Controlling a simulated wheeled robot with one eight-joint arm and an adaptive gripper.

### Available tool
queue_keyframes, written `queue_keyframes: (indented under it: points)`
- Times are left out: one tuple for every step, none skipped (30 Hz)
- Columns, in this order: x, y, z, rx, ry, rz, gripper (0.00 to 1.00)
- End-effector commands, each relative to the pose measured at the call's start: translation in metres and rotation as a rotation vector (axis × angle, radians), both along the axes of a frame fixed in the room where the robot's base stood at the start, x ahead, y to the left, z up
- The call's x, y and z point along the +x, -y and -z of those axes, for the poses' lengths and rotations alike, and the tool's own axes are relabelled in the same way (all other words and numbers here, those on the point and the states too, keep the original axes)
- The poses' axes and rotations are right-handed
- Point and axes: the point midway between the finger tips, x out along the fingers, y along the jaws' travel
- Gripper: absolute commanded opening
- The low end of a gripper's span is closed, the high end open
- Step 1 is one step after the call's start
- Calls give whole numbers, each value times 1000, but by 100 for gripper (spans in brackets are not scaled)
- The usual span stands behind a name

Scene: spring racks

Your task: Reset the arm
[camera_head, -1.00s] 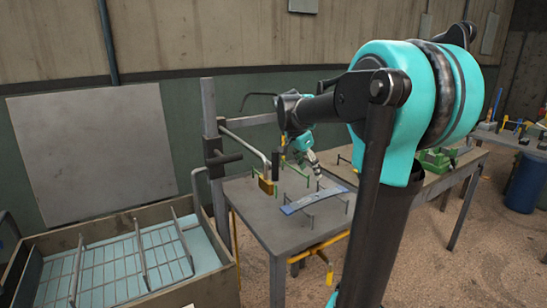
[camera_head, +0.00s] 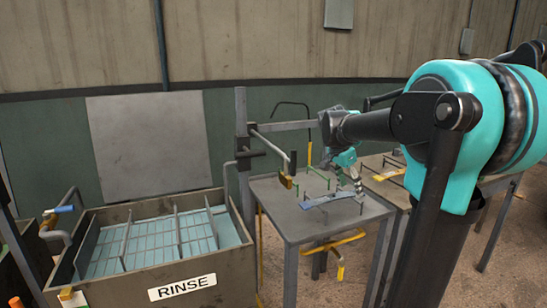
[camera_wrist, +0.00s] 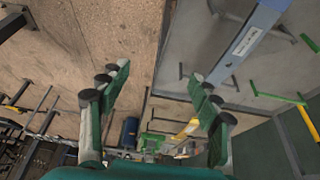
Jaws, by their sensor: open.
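My arm extends from the right side of the head view over a grey metal table (camera_head: 272,193). My gripper (camera_head: 359,190) hangs by the table's right part, beside a blue, slightly curved bar (camera_head: 326,201) that lies on short stands. In the wrist view my gripper (camera_wrist: 158,78) has its two green-padded fingers spread wide, with nothing between them. The blue bar with a pale label (camera_wrist: 245,42) shows there to the right of the fingers, apart from them.
A bin marked RINSE (camera_head: 130,280) with a wire rack over blue stands left of the table. A post with a clamp-like arm (camera_head: 243,150) rises at the table's back left. Another bench (camera_head: 395,190) stands to the right. A blue barrel (camera_wrist: 130,133) shows in the wrist view.

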Motion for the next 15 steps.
queue_keyframes:
  points:
    - [-5,-1,6,5,-4,-22,63]
    - [-7,-2,9,7,-7,-36,63]
    - [-10,-2,12,10,-11,-55,63]
    - [-13,-3,16,12,-14,-69,63]
    - [-16,-4,19,14,-16,-86,63]
    - [-19,-5,23,18,-19,-105,63]
    - [-21,-6,26,20,-22,-124,63]
    - [-25,-7,30,23,-24,-142,63]
    - [-29,-8,35,26,-27,-167,63]
    - [-33,-9,39,28,-31,-189,63]
    - [-37,-10,44,32,-33,-212,63]
    - [-42,-12,51,36,-38,-245,63]
    - [-47,-13,56,39,-40,-272,63]
    - [-52,-14,62,42,-42,-300,63]
    - [-59,-17,70,46,-45,-342,63]
